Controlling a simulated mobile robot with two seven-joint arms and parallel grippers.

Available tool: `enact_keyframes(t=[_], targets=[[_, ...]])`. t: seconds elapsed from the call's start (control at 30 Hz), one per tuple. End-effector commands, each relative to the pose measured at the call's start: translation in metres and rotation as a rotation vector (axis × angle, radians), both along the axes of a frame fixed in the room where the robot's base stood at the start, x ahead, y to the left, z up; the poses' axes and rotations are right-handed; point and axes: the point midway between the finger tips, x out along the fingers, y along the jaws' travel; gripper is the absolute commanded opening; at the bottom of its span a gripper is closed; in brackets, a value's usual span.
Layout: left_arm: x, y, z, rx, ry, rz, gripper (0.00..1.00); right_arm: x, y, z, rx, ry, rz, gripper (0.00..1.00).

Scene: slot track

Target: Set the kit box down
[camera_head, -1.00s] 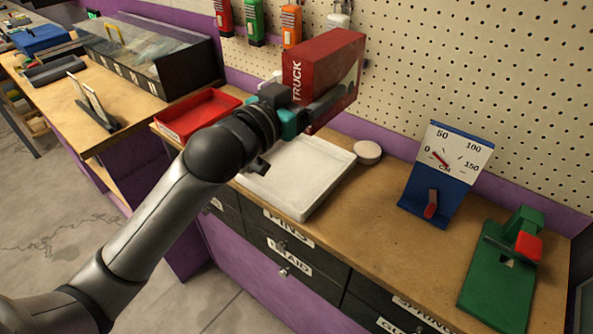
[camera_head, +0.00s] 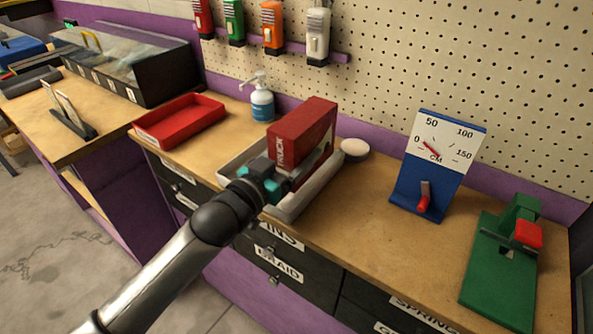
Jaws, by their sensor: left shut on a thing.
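The kit box is a red box (camera_head: 303,131) with "TRUCK" lettered on its side. It stands upright over the white tray (camera_head: 309,191) on the workbench. My left gripper (camera_head: 290,177) is shut on the red box near its lower front side, and the arm reaches in from the lower left. The box and gripper cover much of the tray. I cannot tell whether the box's underside touches the tray floor. My right gripper is not in view.
A red tray (camera_head: 180,121) and a pump bottle (camera_head: 262,102) stand left of the box. A round pale disc (camera_head: 355,149) lies just right. A blue gauge stand (camera_head: 432,165) and a green press (camera_head: 498,265) stand farther right. Pegboard (camera_head: 420,60) closes off the back.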

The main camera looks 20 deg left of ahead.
Motion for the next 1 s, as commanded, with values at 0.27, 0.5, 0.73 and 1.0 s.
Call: enact_keyframes(t=[0.27, 0.5, 0.73, 1.0], targets=[[0.000, 0.000, -0.039, 0.000, 0.000, 0.000, 0.00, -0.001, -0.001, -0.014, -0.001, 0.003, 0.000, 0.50], [0.000, 0.000, -0.038, 0.000, -0.003, -0.001, 0.00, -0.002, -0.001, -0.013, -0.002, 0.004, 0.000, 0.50], [0.000, 0.000, -0.043, 0.001, 0.002, 0.000, 0.80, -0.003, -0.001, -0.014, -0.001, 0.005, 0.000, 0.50], [0.000, 0.000, -0.043, 0.001, 0.002, 0.000, 1.00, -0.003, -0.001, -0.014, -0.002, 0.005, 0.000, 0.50]])
